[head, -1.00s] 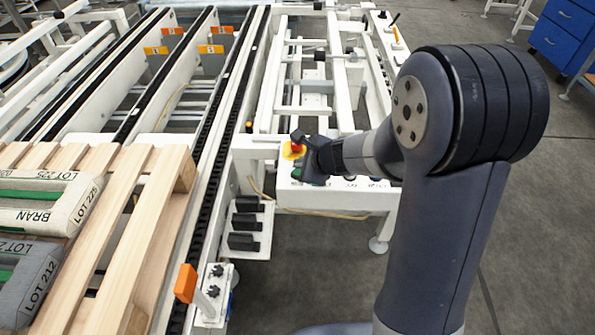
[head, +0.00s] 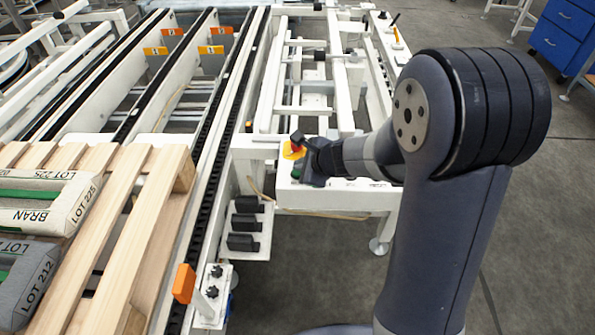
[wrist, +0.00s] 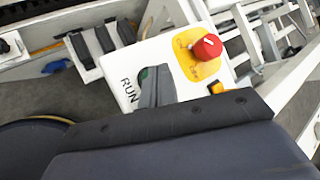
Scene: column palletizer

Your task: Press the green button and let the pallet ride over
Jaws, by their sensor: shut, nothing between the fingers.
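The green button (wrist: 143,74) is mostly hidden behind the fingers of my gripper (wrist: 155,70) in the wrist view; only a sliver shows beside the word RUN on the white control box (wrist: 125,80). In the head view my gripper (head: 306,172) is over the same box, with a bit of green beside it. The fingers are shut and empty, with their tips at the button; I cannot tell whether they touch it. The wooden pallet (head: 158,205) lies on the conveyor at the left, carrying labelled bags (head: 45,217).
A red emergency-stop knob (wrist: 207,47) on a yellow plate sits close beside my fingers. Black chain tracks (head: 205,150) run away from the pallet, with no load on their far part. A blue drawer cabinet (head: 563,35) stands at the far right.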

